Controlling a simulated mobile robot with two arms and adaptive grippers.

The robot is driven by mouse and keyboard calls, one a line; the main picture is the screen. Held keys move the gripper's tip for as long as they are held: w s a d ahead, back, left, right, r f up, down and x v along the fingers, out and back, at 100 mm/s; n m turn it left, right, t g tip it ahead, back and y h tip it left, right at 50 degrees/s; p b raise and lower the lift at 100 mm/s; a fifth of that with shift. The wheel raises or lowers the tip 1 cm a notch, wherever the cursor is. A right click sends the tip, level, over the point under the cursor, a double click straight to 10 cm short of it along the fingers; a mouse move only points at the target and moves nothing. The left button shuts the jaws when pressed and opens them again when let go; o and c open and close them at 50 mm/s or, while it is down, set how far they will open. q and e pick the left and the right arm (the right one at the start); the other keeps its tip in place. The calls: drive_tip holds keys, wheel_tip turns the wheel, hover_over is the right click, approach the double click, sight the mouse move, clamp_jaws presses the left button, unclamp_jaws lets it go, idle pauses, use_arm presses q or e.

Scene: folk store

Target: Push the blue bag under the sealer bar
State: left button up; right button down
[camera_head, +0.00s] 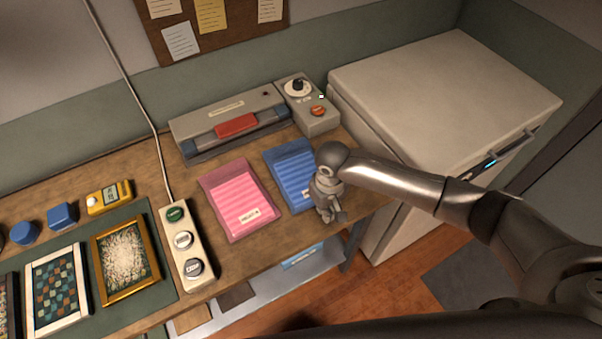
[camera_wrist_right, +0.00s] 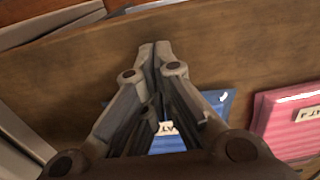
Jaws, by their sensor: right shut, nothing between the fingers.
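The blue bag (camera_head: 288,172) lies flat on the wooden counter, in front of the right part of the sealer (camera_head: 230,122). A gap of counter shows between the bag's far edge and the sealer, which has a red handle on its bar (camera_head: 237,126). My right gripper (camera_head: 335,216) is shut and empty, pointing down by the bag's near right corner. Its arm covers part of the bag's right side. In the right wrist view the closed fingertips (camera_wrist_right: 155,48) lie past the bag's labelled edge, and the fingers hide much of the blue bag (camera_wrist_right: 218,100). My left gripper is out of view.
A pink bag (camera_head: 240,200) lies left of the blue one. A control box (camera_head: 306,104) with a dial and red button adjoins the sealer. A button strip (camera_head: 187,247) and framed pictures (camera_head: 125,258) are at left. A white chest (camera_head: 440,95) stands right.

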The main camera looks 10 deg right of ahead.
drive_tip(key=shift+f, duration=0.45)
drive_tip(key=shift+r+p, duration=0.25)
drive_tip(key=shift+p, duration=0.25)
idle(0.3)
drive_tip(key=shift+w, duration=0.2)
idle(0.5)
drive_tip(key=shift+w+a, duration=0.35)
drive_tip(key=shift+w, duration=0.4)
drive_tip(key=shift+w+b, duration=0.15)
drive_tip(key=shift+b, duration=0.15)
drive_tip(key=shift+w+a, duration=0.35)
drive_tip(key=shift+w, duration=0.45)
drive_tip(key=shift+w+b, duration=0.1)
drive_tip(key=shift+b, duration=0.2)
